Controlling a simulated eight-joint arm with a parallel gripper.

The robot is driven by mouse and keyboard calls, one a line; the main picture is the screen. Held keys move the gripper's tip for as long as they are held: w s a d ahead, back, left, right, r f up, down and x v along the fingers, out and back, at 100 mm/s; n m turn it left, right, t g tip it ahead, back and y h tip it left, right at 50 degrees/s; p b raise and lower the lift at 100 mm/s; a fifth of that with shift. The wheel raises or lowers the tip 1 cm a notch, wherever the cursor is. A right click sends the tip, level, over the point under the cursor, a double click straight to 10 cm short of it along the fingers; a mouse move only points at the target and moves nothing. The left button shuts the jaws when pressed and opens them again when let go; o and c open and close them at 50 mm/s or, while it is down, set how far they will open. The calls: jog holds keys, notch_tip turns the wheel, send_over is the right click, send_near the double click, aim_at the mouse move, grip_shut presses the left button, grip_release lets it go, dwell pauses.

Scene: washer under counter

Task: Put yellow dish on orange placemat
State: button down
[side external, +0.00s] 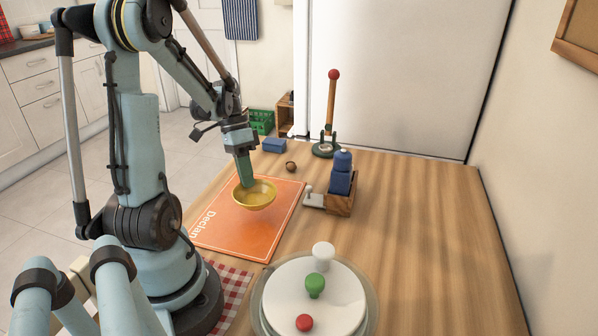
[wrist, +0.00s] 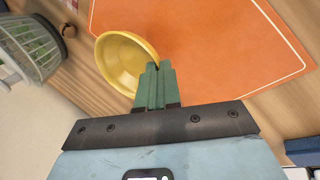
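The yellow dish (side external: 254,195) is a shallow bowl, over the orange placemat (side external: 230,225) in the side view. I cannot tell whether it touches the mat or hangs just above it. My gripper (side external: 246,182) reaches down to the dish's rim. In the wrist view, the green fingers (wrist: 157,75) are close together at the rim of the yellow dish (wrist: 122,62), with the rim between their tips. The orange placemat (wrist: 215,50) lies behind the dish there. The placemat has a white border line and white lettering in the side view.
A wooden caddy with blue items (side external: 341,180) stands right of the mat. A small brown ball (side external: 290,165), a blue block (side external: 274,145) and a red-topped stand (side external: 331,110) are farther back. The table's right side is clear.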

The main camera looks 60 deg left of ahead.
jog(key=shift+f, duration=1.95)
jog(key=shift+f, duration=0.1)
jog(key=c, duration=1.3)
grip_release()
jog(key=shift+c, duration=0.2)
jog(key=v, duration=1.2)
jog(key=w+d+t+y, duration=0.2)
jog(key=w+d+t, duration=0.1)
jog(key=d, duration=1)
jog(key=w+d+r+t+y, duration=0.1)
jog(key=w+d+t, duration=0.3)
jog(key=d, duration=0.8)
jog(key=shift+w+d+y, duration=0.35)
jog(key=shift+d+y, duration=0.05)
jog(key=shift+y, duration=0.5)
